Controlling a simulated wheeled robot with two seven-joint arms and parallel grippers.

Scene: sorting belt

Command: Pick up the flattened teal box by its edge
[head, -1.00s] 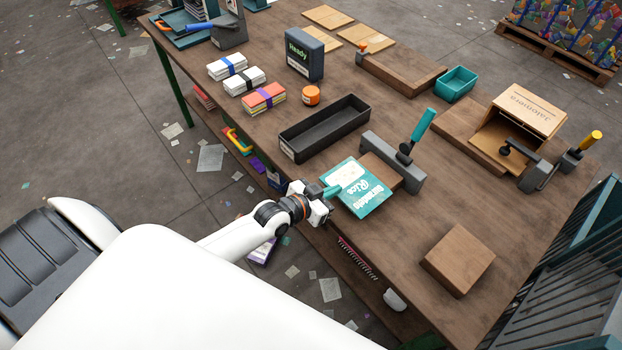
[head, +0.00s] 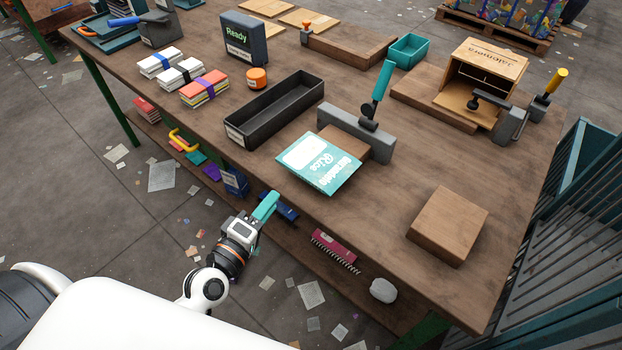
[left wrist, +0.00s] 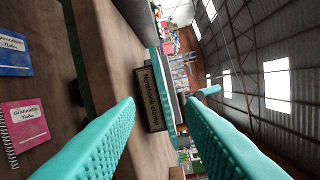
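The flattened teal box (head: 322,176) with white lettering lies near the front edge of the workbench (head: 395,215), with its far side by a brown block (head: 350,143) and the grey clamp (head: 382,148). My left gripper (head: 266,207) is in front of the bench edge, apart from the box and on its near left side. In the left wrist view its two teal fingers (left wrist: 160,125) are spread wide with nothing between them. A thin teal strip beyond the bench edge there may be the box seen edge-on. My right gripper is not in view.
A black tray (head: 275,112) stands behind the box. The clamp has an upright teal handle (head: 383,80). A brown block (head: 448,225) lies at right. A lower shelf under the bench holds notebooks (head: 333,248).

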